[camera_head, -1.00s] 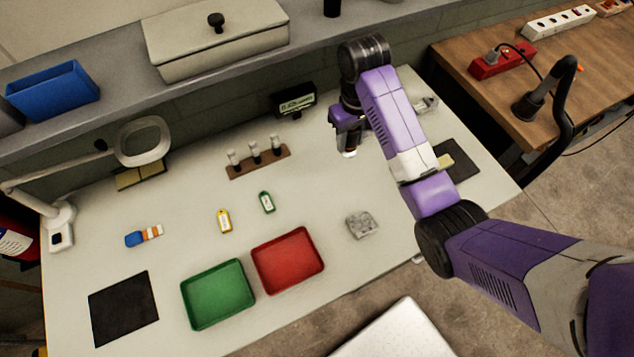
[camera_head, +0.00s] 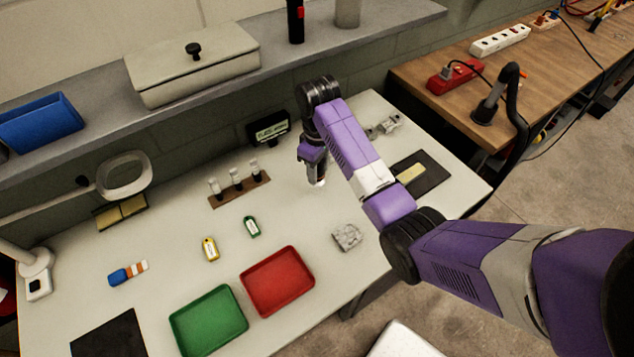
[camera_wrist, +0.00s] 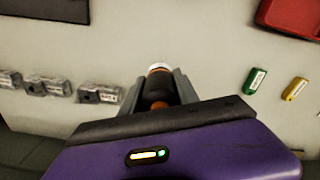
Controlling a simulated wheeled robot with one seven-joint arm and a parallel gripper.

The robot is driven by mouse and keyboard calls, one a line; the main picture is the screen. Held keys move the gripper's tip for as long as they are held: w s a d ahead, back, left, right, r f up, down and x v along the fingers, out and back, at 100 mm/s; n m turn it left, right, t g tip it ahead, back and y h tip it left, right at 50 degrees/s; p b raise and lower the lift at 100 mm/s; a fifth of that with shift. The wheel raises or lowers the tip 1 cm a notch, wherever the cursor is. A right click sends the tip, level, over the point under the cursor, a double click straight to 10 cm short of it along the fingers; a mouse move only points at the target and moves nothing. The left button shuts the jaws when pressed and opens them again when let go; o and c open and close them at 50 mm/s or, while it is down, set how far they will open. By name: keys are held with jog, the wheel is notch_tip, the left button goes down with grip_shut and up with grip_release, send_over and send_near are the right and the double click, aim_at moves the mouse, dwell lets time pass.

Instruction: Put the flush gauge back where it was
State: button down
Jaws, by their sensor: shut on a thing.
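My gripper (camera_wrist: 160,88) is shut on a slim dark cylinder with an orange band and a whitish end (camera_wrist: 158,68), which I take to be the flush gauge. In the head view its pale tip (camera_head: 319,183) points down below my gripper (camera_head: 314,168), seemingly above the table. Much of it is hidden between the fingers. A brown rack (camera_head: 222,201) stands left of my gripper and holds several upright, pale-topped pieces. A small black display (camera_head: 270,130) with lit digits stands behind, left of the gripper.
A red tray (camera_head: 278,282) and green tray (camera_head: 208,320) lie in front. Green (camera_head: 252,226) and yellow (camera_head: 210,249) tags and a grey block (camera_head: 347,237) lie nearby. Metal pieces (camera_head: 385,125) and a dark mat (camera_head: 432,176) are at right. A shelf (camera_head: 300,60) runs behind.

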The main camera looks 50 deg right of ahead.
jog(key=shift+f, duration=2.3)
jog(key=shift+f, duration=0.1)
jog(key=c, duration=0.9)
grip_release()
notch_tip(320, 180, up, 11)
jog(key=shift+r+p, duration=0.15)
jog(key=shift+p, duration=0.85)
jog(key=shift+r+p, duration=0.5)
